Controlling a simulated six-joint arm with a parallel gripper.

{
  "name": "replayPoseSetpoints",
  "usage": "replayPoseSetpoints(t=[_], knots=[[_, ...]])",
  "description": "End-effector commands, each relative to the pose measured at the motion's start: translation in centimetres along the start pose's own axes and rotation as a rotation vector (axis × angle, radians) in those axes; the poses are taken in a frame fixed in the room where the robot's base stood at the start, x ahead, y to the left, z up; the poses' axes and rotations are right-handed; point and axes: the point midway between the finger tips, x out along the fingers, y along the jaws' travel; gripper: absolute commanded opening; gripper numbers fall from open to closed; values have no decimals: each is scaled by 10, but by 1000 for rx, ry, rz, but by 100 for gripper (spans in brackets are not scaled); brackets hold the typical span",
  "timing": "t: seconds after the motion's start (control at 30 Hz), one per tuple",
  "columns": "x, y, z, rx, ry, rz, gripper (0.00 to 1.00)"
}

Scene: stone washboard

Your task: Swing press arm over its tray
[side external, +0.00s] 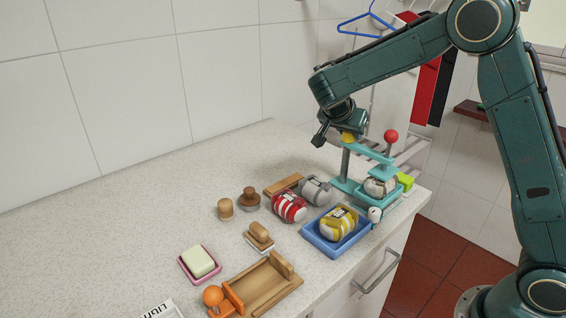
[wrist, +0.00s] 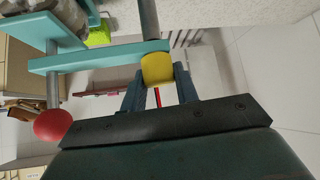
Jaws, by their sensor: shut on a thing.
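The teal press (side external: 340,184) stands at the right end of the counter. Its press arm (side external: 368,153) is a teal bar reaching right from a grey post, with a red ball (side external: 391,136) above a teal plate. The plate appears over the grey-white bundle in the teal tray (side external: 364,199); exact alignment is hard to tell. My gripper (side external: 340,136) is shut on the yellow knob (side external: 348,139) at the bar's post end. The wrist view shows the yellow knob (wrist: 157,69) between my fingers, with the bar (wrist: 98,57) and red ball (wrist: 53,125) left.
A blue tray (side external: 313,240) with a yellow-striped bundle stands in front of the press. Red-striped (side external: 289,206) and grey (side external: 316,190) bundles lie left of it. Brushes, a soap dish (side external: 182,266) and a wooden holder (side external: 262,286) are further forward. The counter's back left is clear.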

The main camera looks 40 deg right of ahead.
Motion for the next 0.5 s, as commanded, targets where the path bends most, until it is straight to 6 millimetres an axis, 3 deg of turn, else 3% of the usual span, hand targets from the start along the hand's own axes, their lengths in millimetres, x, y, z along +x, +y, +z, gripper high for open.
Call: replayPoseSetpoints(t=[0.5], knots=[[0,0,1,33,-3,35,0]])
